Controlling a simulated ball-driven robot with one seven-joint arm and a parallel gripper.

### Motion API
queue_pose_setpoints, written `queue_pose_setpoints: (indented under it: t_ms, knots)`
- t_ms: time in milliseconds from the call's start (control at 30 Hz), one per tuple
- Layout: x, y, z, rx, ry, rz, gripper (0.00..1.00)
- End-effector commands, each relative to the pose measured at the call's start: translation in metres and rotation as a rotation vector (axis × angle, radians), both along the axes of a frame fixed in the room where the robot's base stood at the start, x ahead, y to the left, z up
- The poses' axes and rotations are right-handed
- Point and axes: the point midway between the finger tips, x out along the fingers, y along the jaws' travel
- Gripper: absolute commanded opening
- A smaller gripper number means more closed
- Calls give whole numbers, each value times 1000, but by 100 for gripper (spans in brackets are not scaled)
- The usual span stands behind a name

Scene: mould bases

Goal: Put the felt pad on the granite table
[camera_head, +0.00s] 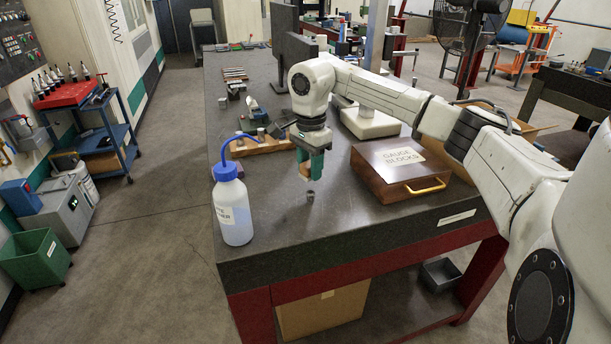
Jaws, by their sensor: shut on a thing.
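The granite table (350,222) is the large dark slab on a red frame, seen in the head view. My gripper (308,174) points down over its front half, between the white bottle and the gauge block box. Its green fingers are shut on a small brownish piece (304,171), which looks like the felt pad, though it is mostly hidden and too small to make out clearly. A small grey cylinder (310,197) shows on the table just below the fingertips. I cannot tell whether the held piece touches anything.
A white bottle with a blue cap (234,208) stands left of my gripper. A wooden gauge block box (398,170) lies to the right. A wooden block with small pieces (262,146) lies behind. The tabletop's front strip is clear.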

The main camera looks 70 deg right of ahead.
Motion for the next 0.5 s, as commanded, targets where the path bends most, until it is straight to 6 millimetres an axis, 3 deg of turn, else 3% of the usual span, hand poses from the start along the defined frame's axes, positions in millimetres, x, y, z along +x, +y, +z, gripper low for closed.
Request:
queue_pose_setpoints:
  t_ms: [333,500]
  knots:
    - [16,-9,-23,1,0,-1,8]
    - [15,-8,-45,3,-1,1,8]
